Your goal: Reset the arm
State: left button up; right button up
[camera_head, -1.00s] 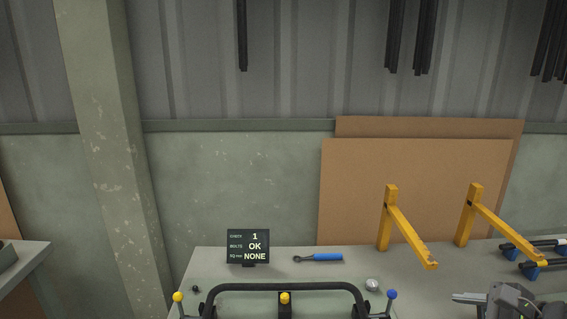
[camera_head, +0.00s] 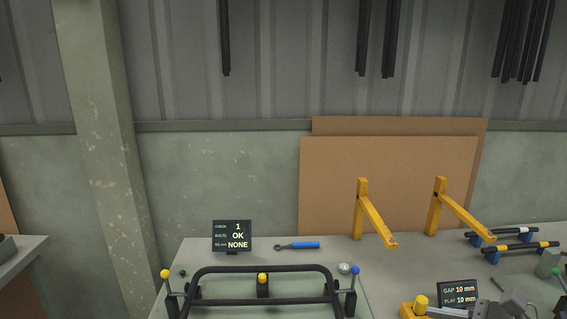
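The black tubular frame (camera_head: 260,269) of the lounger stands on the grey bench at the bottom centre, its front cut off by the picture's edge. Yellow-topped posts and a blue-topped post (camera_head: 355,271) stand around it. Part of my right gripper (camera_head: 450,311) shows at the bottom right, just in front of a small display and beside a yellow block (camera_head: 421,303). Its fingers are small and partly cut off, so I cannot tell whether they are open or shut. My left gripper is out of view.
A screen (camera_head: 232,236) reads 1, OK, NONE. A blue-handled wrench (camera_head: 298,245) lies behind the frame. Two yellow bracket arms (camera_head: 376,220) rise at the right. Black bars (camera_head: 520,248) rest on blue supports. A second display (camera_head: 459,294) reads GAP 10 mm, PLAY 10 mm.

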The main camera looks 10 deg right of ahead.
notch_tip(320, 180, up, 7)
jog(key=s+d+m+t+h, duration=0.1)
jog(key=d+m+t, duration=0.1)
jog(key=m+t, duration=1.25)
jog(key=s+d+f+m+g+h, duration=0.2)
jog(key=d+f+m+g+h, duration=0.5)
jog(key=m, duration=0.5)
jog(key=s+d+f+m+g+h, duration=0.25)
jog(key=d+f+m+h, duration=0.2)
jog(key=m+h, duration=0.6)
jog(key=s+a+f+m+g+y, duration=0.45)
jog(key=s+a+f+g, duration=0.2)
jog(key=f, duration=0.35)
jog(key=s+a+f+m+g+y, duration=0.45)
jog(key=s+a+f+m, duration=0.2)
jog(key=f, duration=0.25)
notch_tip(320, 180, down, 25)
jog(key=d+g, duration=0.2)
jog(key=s+a+f, duration=0.1)
jog(key=s+f, duration=1.4)
jog(key=shift+s+a+f+n+g+y, duration=0.3)
jog(key=shift+s+f+g+y, duration=0.05)
jog(key=shift+s+f+g, duration=0.05)
